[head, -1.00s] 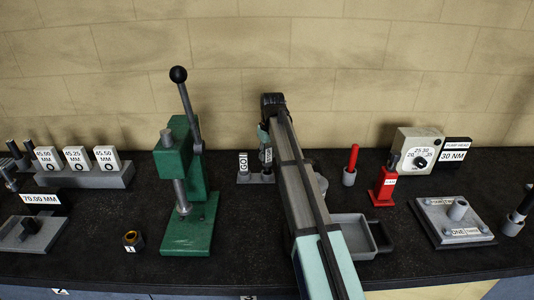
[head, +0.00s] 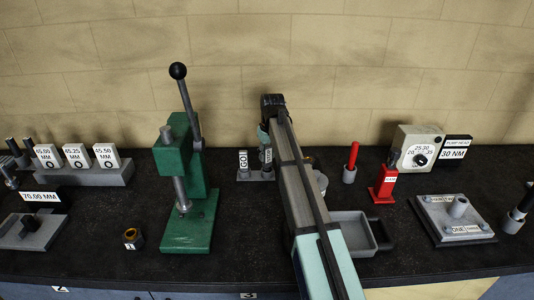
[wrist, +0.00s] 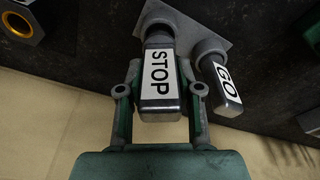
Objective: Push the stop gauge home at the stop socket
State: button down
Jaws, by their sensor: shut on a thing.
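The stop gauge (wrist: 158,82) is a dark metal block with a white STOP label. In the wrist view, my gripper (wrist: 160,78) is shut on it, one finger on each side. Its far end meets the round stop socket (wrist: 156,14) on the grey gauge base (wrist: 192,15); how deep it sits I cannot tell. In the head view the stop gauge (head: 266,158) is partly hidden by my arm. The go gauge (wrist: 226,85) stands beside it in its own socket, apart from my gripper; it also shows in the head view (head: 243,161).
The green press (head: 186,190) stands left of the gauge base. A grey tray (head: 352,233), a red-handled tool (head: 352,160) and a red jack (head: 384,183) are to the right. A hex nut (head: 131,238) lies at the front left. The wall is close behind.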

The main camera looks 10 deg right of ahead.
aim_at(270, 166)
jog(key=shift+f+b, duration=0.3)
jog(key=shift+f, duration=0.75)
jog(key=c, duration=0.7)
grip_release()
notch_tip(270, 166, up, 12)
jog(key=s, duration=0.1)
jog(key=shift+s+d, duration=0.35)
jog(key=shift+f, duration=0.1)
